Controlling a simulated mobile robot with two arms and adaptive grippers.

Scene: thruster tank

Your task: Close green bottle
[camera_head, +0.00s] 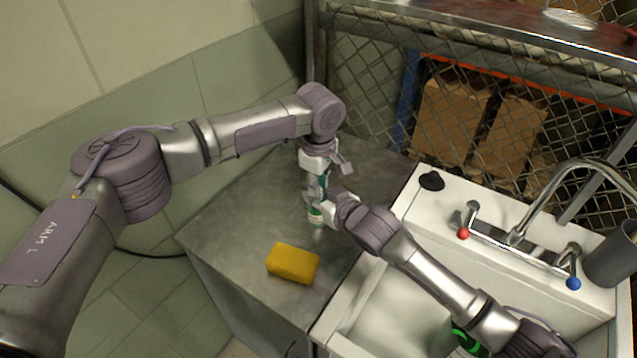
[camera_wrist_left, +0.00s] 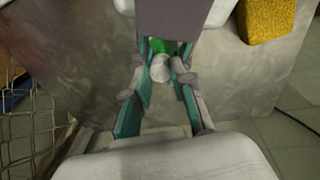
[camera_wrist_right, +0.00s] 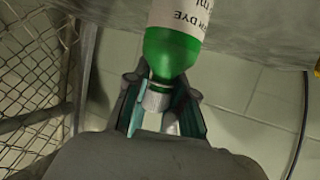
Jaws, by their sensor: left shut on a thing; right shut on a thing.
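The green bottle (camera_head: 316,216) stands upright on the metal counter, partly hidden by my grippers. In the right wrist view its white label and green shoulder (camera_wrist_right: 170,52) show. My right gripper (camera_head: 333,208) comes in from the side and is shut on the bottle near its neck. My left gripper (camera_head: 317,181) points down from above and is shut on the white cap (camera_wrist_left: 160,68), with green of the bottle just beyond it. A ridged white part (camera_wrist_right: 155,99) shows at the bottle's mouth. I cannot tell whether the cap is fully seated.
A yellow sponge (camera_head: 293,263) lies on the counter (camera_head: 240,215) in front of the bottle. A white sink (camera_head: 385,290) with a faucet (camera_head: 515,236) is at the right. A wire mesh fence (camera_head: 370,85) stands behind. The counter's left part is clear.

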